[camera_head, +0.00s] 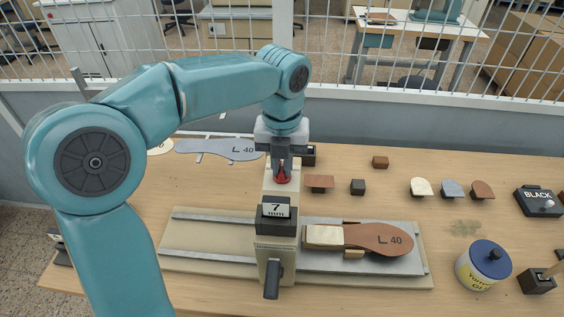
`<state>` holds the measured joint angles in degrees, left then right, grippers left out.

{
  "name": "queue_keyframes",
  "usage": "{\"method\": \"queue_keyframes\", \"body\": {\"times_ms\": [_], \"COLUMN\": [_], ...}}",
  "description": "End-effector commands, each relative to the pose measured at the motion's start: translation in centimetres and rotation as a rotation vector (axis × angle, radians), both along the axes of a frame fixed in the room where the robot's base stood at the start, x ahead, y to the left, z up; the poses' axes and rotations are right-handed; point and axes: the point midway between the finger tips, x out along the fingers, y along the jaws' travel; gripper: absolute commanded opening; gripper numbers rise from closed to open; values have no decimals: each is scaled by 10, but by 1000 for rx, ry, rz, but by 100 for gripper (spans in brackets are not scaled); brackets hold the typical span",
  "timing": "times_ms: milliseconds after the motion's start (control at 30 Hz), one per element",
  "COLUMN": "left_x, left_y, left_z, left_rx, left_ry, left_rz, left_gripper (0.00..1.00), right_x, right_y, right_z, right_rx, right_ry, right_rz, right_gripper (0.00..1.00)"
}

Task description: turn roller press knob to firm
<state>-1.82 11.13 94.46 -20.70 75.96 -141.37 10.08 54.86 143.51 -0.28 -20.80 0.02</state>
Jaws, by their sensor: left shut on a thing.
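The roller press (268,240) stands in the middle of the table, its beige column rising over a long base with metal rails (200,240). A dark block with a "7 mm" label (276,209) sits on its front, above a dark handle (272,278). The red knob (281,173) is at the top of the column. My left gripper (281,166) points straight down and is shut on the red knob. Its fingers hide part of the knob, and I cannot read any setting mark. My right gripper is not in view.
A brown sole marked "L 40" (378,239) lies on the base's right side. A grey sole shape (215,149) lies at the back left. A yellow jar with a blue lid (484,265) and a "BLACK" ink pad (538,201) stand at right. Small blocks (357,187) lie behind the press.

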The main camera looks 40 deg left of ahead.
Motion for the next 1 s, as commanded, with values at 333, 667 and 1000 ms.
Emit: {"method": "queue_keyframes", "body": {"times_ms": [333, 667, 1000], "left_x": [0, 1, 2], "left_y": [0, 0, -1], "left_z": [-1, 30, 121], "left_rx": [-1, -1, 0], "left_ry": [3, -4, -1], "left_rz": [0, 1, 0], "left_gripper": [39, 39, 39], "right_x": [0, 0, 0], "right_y": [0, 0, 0], "right_z": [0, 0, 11], "right_rx": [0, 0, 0], "right_ry": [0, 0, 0], "right_rz": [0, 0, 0], "right_gripper": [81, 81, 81]}}
